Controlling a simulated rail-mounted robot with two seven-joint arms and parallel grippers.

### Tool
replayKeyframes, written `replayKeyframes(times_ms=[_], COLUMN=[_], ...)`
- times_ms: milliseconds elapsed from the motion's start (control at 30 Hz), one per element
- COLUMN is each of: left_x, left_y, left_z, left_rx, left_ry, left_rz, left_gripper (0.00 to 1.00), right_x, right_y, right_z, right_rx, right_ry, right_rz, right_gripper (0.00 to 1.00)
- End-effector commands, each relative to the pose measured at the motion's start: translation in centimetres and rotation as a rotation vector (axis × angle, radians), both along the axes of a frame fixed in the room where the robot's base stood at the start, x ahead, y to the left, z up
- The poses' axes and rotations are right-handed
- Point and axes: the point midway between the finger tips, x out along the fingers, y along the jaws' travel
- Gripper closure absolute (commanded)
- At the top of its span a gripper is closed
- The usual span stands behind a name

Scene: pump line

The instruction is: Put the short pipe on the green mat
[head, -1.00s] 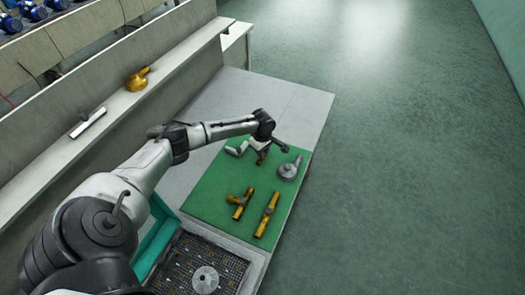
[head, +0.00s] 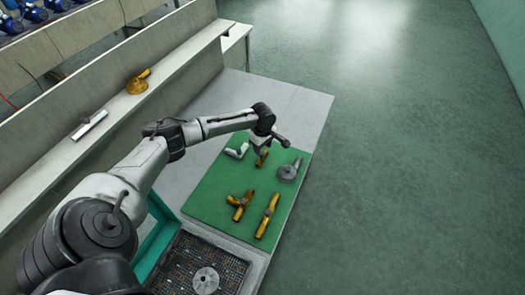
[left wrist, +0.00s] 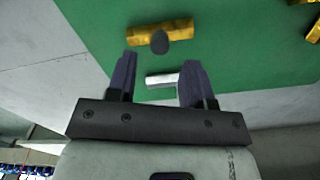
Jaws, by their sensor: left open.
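The green mat (head: 215,205) lies on the grey table. A short pale, pipe-like piece (left wrist: 162,79) lies on the mat in the left wrist view, seen between my fingers. A bent-looking white piece (head: 237,152) shows at the mat's left edge in the head view; I cannot tell surely whether they are the same. My left gripper (left wrist: 158,82) is open and empty above the mat; in the head view its fingers are partly hidden by the wrist. A brass piece with a dark knob (left wrist: 160,36) lies just beyond the fingers. My right gripper is out of view.
A grey pump-like part (head: 288,172), a brass tee (head: 240,204) and a straight brass piece (head: 268,214) lie on the mat. A silver bar-like pipe (head: 89,125) and a brass part (head: 138,82) rest on the shelf. A black grid tray (head: 175,270) stands in front.

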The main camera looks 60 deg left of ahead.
Motion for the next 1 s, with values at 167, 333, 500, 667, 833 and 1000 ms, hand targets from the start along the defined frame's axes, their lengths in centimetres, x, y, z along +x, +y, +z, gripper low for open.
replayKeyframes(times_ms=[167,333,500,667,833,1000], left_x=[0.0,0.0,0.0,0.0,0.0,0.0], left_y=[0.0,0.0,0.0,0.0,0.0,0.0], left_z=[3.6,6.1,7.5,8.0,8.1,8.1], left_rx=[0.000,0.000,0.000,0.000,0.000,0.000], left_ry=[-0.002,-0.001,0.000,0.001,0.001,0.000], left_rz=[0.000,-0.001,0.000,0.001,0.001,0.000], left_gripper=[0.53,0.53,0.53,0.53,0.53,0.53], right_x=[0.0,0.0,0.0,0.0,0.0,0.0], right_y=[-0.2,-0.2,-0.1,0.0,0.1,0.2], right_z=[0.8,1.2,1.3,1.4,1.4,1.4], right_rx=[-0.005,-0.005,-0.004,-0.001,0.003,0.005], right_ry=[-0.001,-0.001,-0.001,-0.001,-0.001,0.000], right_rz=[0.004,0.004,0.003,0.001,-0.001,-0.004], right_gripper=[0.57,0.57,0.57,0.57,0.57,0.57])
